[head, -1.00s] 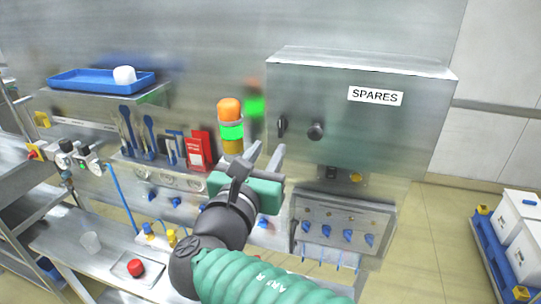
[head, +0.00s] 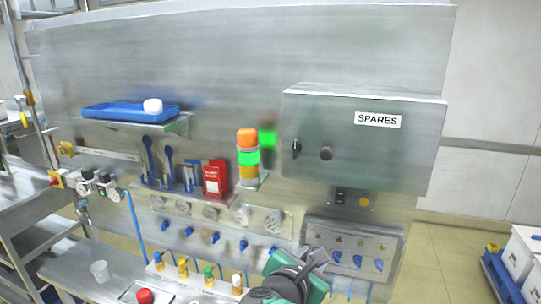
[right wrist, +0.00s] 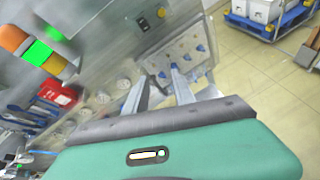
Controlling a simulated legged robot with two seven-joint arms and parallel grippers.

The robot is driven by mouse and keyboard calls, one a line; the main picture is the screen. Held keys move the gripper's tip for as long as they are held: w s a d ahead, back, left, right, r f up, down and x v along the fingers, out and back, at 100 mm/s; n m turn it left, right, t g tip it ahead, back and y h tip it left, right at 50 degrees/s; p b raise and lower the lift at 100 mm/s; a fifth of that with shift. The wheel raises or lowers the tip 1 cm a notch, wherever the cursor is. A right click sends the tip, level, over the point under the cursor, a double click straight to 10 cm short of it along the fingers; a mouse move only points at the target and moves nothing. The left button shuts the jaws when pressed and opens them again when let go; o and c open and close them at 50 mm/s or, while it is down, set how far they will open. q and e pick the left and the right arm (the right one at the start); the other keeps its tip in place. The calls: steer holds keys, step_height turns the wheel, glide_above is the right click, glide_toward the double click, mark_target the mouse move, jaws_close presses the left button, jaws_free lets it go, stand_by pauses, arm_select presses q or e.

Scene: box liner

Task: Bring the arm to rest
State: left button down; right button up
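My right gripper (head: 312,258) is at the bottom of the head view, in front of the lower part of the steel panel. In the right wrist view the gripper (right wrist: 158,84) has its two grey fingers apart with nothing between them. It is open and touches nothing that I can see. Most of the arm is below the head view's edge. My left gripper is in neither view.
A grey SPARES cabinet (head: 362,140) is on the panel, above a box with blue switches (head: 345,258). A stack light (head: 248,158) stands left of it. A shelf holds a blue tray (head: 120,111). A red button (head: 145,296) sits on the bench.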

steer(key=s+d+f+m+g+y+b, duration=0.2)
steer(key=s+f+m, duration=0.4)
steer(key=f+m, duration=0.3)
steer(key=s+d+f+m+g+y+b, duration=0.2)
steer(key=s+d+f+m+g+b, duration=0.2)
steer(key=f+m, duration=0.5)
steer(key=s+d+f+m+g+y+b, duration=0.1)
steer(key=s+d+f+m+g+b, duration=0.2)
steer(key=s+f+m, duration=0.6)
steer(key=shift+d+f+y+b, duration=0.4)
steer(key=shift+d+f+b, duration=0.4)
steer(key=shift+f, duration=5.2)
steer(key=shift+a, duration=0.3)
steer(key=shift+d, duration=0.2)
